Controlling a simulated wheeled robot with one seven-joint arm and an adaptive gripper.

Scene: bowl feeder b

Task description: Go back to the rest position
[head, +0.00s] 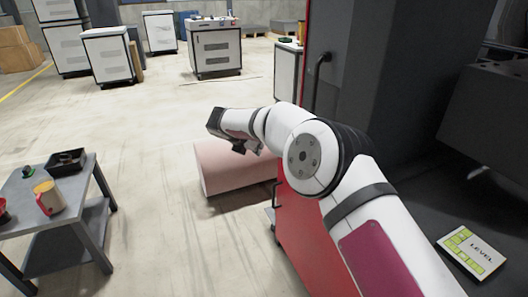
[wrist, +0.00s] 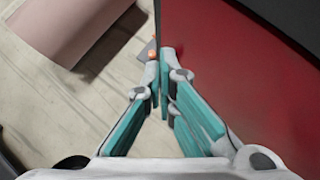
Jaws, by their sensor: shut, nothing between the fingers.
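My gripper (wrist: 160,95) shows in the wrist view with its teal-padded fingers together and nothing between them. It points down past the edge of a red panel (wrist: 235,60), with pale floor to the left. In the head view my white arm reaches out from the lower right and bends at the elbow. Its dark wrist end hangs in the air in front of a pink rounded block (head: 240,172). The fingers are hard to make out in the head view.
A red cabinet (head: 310,240) stands close beside my arm. A sign reading LEVEL (head: 472,250) lies at the right. White cabinets (head: 215,50) stand far back; open floor lies between.

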